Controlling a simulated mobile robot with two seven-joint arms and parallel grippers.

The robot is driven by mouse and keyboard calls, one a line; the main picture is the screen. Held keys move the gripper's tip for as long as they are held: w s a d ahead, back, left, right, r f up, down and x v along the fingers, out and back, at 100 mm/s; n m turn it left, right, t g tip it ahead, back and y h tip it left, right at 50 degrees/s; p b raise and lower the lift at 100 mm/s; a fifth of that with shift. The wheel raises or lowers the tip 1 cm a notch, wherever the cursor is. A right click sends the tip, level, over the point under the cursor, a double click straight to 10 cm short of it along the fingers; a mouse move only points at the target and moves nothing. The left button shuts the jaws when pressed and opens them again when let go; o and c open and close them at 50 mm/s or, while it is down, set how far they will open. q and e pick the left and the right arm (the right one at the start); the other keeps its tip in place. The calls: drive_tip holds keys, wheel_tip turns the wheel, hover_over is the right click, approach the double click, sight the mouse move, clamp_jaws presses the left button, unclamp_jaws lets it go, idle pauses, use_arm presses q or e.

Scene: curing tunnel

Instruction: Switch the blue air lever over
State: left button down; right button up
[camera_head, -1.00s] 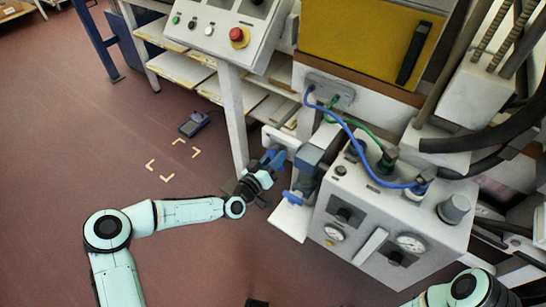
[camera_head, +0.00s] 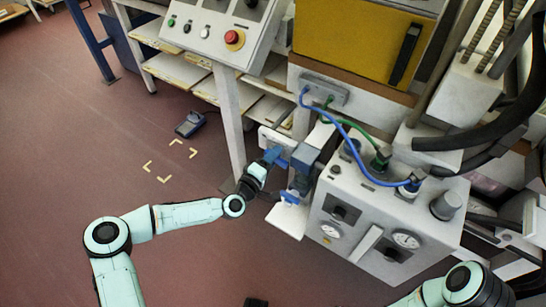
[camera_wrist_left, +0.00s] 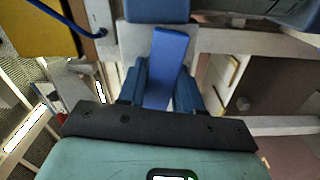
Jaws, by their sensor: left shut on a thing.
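The blue air lever (camera_wrist_left: 167,58) stands between the two fingers in the left wrist view, its flat blue face towards the camera. My left gripper (camera_wrist_left: 161,88) is shut on it, with a blue finger along each side. In the head view my left gripper (camera_head: 272,158) is beside the grey-blue block (camera_head: 304,160) at the left side of the white machine box. The fingers and the lever overlap there, so the lever's exact angle is hard to tell. My right gripper is not seen clearly; only part of my right arm shows at the lower right.
The white machine box (camera_head: 335,250) carries gauges, knobs and blue and green hoses. A small blue handle (camera_head: 290,196) sits just below the gripper. A control panel with a red button (camera_head: 234,38) stands above on a post. Open red floor lies to the left.

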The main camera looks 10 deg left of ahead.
use_arm(q)
drive_tip(key=shift+d+n, duration=0.1)
drive_tip(key=shift+n, duration=0.7)
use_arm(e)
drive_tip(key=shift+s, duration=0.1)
use_arm(q)
drive_tip(key=shift+r, duration=0.1)
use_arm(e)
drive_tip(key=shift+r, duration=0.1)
use_arm(q)
drive_tip(key=c, duration=0.8)
unclamp_jaws()
drive_tip(key=shift+c, duration=0.2)
drive_tip(key=p+v, duration=0.2)
drive_tip(key=v, duration=1.1)
drive_tip(key=shift+s, duration=0.25)
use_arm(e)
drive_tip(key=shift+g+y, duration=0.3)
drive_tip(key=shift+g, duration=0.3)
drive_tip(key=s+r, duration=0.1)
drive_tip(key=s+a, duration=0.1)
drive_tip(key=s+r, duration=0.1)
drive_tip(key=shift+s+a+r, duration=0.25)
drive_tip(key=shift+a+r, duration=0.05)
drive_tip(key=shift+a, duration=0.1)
